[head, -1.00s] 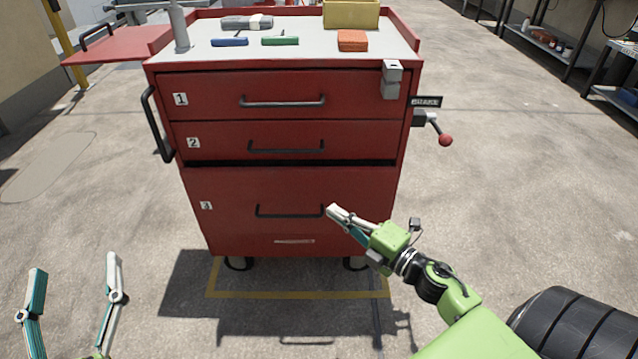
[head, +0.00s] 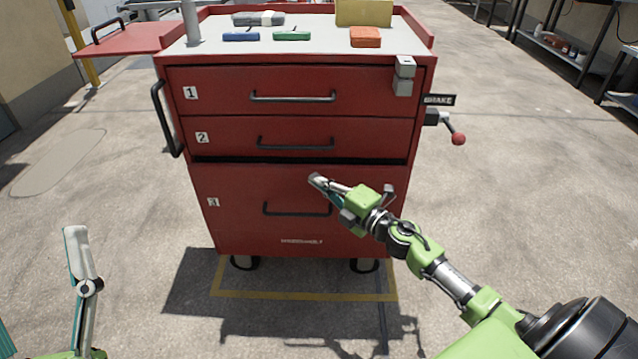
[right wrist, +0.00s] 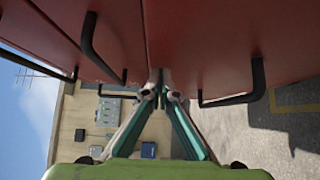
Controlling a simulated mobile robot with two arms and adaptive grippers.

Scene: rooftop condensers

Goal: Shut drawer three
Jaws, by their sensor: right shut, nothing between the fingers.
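Drawer three (head: 250,220) is the deep bottom drawer of the red tool cabinet, labelled 3, with a black bar handle (head: 297,213). A dark gap (head: 300,161) runs along its top edge, and its front stands out a little from the drawers above. My right gripper (head: 316,180) is shut and empty before the upper part of its front, above the handle. In the right wrist view its fingertips (right wrist: 160,84) meet near the red fronts; I cannot tell whether they touch. My left gripper (head: 42,292) is open and empty at lower left, partly cut off.
Drawer two (head: 230,137) and drawer one (head: 222,90) look closed. A brake lever with a red knob (head: 458,138) sticks out at the cabinet's right. Tools, an orange block (head: 365,37) and a yellow box (head: 363,12) lie on top.

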